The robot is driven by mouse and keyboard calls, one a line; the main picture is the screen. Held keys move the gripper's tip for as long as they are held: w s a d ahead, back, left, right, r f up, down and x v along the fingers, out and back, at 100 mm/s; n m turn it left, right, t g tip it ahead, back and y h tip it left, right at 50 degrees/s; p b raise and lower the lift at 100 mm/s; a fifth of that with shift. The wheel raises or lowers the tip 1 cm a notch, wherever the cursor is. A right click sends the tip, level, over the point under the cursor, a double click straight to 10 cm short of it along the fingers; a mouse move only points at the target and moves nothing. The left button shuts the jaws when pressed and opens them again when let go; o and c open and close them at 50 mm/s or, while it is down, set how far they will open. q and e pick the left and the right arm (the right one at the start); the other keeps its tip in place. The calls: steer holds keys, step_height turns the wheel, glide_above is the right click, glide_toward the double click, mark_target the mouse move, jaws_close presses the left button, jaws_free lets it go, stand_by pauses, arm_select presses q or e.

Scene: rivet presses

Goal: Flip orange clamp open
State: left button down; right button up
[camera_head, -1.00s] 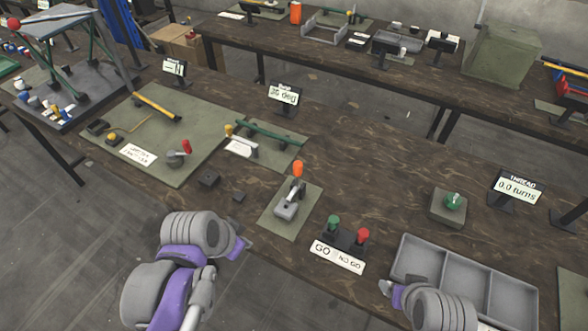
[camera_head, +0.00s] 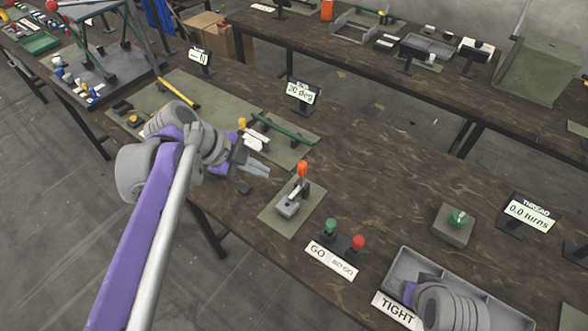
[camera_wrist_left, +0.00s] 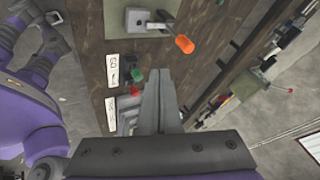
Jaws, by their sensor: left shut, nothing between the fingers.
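The orange clamp is a toggle clamp with a grey body (camera_head: 288,207) on a green mat (camera_head: 270,217). Its orange-tipped handle (camera_head: 302,169) stands upright. In the left wrist view its orange tip (camera_wrist_left: 184,44) is just beyond my fingers, to the right, and the grey body (camera_wrist_left: 136,19) is near the top edge. My left gripper (camera_head: 264,170) is shut and empty, a little left of the handle and apart from it; its fingers also show in the left wrist view (camera_wrist_left: 160,72). My right gripper (camera_head: 408,292) is over the grey tray; its fingers are not clear.
A GO/NO-GO stand with a green knob (camera_head: 331,226) and a red knob (camera_head: 358,242) is in front of the clamp. A grey tray (camera_head: 400,256) and a green-knobbed block (camera_head: 455,222) are to the right. Bare tabletop lies behind the clamp.

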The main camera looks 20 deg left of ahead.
arm_select(q)
steer(key=w+d+f, duration=0.5)
steer(key=w+f, duration=0.2)
steer(key=f, duration=0.1)
steer(key=shift+w+f, duration=0.15)
steer(key=shift+w, duration=0.25)
steer(key=shift+s+d, duration=0.1)
stand_by(0.4)
